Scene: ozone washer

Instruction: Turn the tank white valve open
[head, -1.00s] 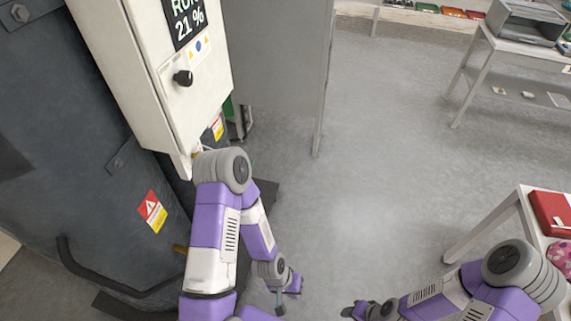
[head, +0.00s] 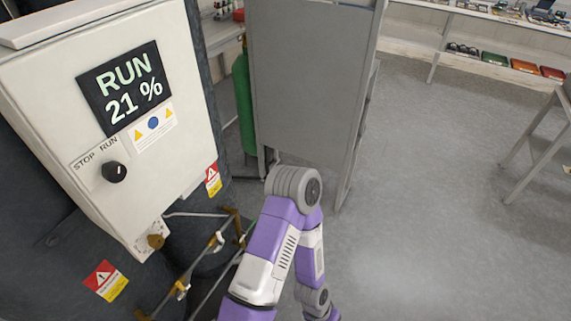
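A dark grey machine body (head: 50,262) stands at the left. Thin pipes with brass fittings run along its lower right side. One fitting (head: 216,241) has a small pale part on it, and another brass fitting (head: 180,288) sits lower down. I cannot tell for sure which part is the tank's white valve, or whether it is open or shut. My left arm rises from the bottom edge, just right of the pipes, and bends back down; its gripper is below the picture. My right arm and gripper are out of view.
A white control box (head: 60,120) on the machine reads RUN 21 %, with a black knob (head: 114,172). A grey cabinet (head: 310,90) stands behind my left arm, a green cylinder (head: 243,100) beside it. Open floor (head: 430,230) lies to the right.

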